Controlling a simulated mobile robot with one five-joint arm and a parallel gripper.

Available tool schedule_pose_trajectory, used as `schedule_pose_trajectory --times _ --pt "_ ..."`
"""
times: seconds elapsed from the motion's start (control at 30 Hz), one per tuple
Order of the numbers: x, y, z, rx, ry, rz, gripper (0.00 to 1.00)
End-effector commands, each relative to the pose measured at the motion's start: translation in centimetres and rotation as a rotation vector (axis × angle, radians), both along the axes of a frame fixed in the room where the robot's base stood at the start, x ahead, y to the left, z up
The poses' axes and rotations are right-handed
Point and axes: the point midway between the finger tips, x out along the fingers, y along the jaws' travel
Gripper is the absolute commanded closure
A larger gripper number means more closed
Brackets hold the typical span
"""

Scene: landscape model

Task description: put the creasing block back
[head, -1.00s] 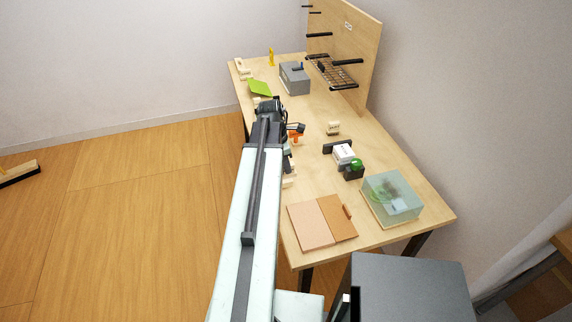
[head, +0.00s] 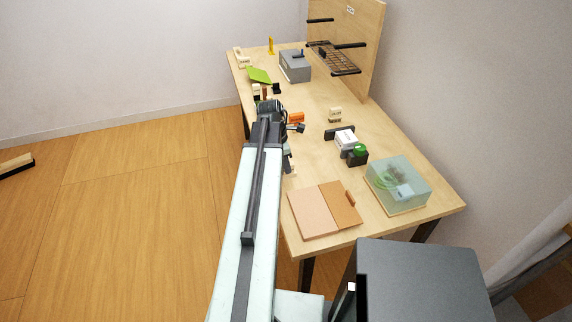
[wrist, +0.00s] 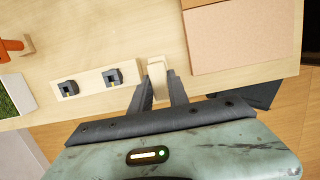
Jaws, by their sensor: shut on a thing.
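In the wrist view my gripper (wrist: 158,88) is shut on a small cream block (wrist: 156,68), which I take to be the creasing block. The block stands up between the two dark fingers, close to the table's front edge. I cannot tell whether it touches the table. Just left of it is a pale wooden strip (wrist: 89,86) carrying two grey clips (wrist: 112,76). In the head view my arm hides the fingers, the block and the strip.
A pink and cork board (head: 325,209) lies right of my gripper. A clear box (head: 398,184), a white and green device (head: 350,146) and an orange tool (head: 296,118) are on the table. A pegboard with a wire shelf (head: 335,58) stands behind.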

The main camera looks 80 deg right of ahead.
Motion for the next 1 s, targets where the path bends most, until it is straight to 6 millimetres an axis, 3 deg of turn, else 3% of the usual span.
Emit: schedule_pose_trajectory --times 0.37,1.0 --pt "0.0 0.0 -3.1 0.000 0.000 0.000 1.00" --pt "-0.1 0.0 -3.2 0.000 0.000 -0.001 1.00"
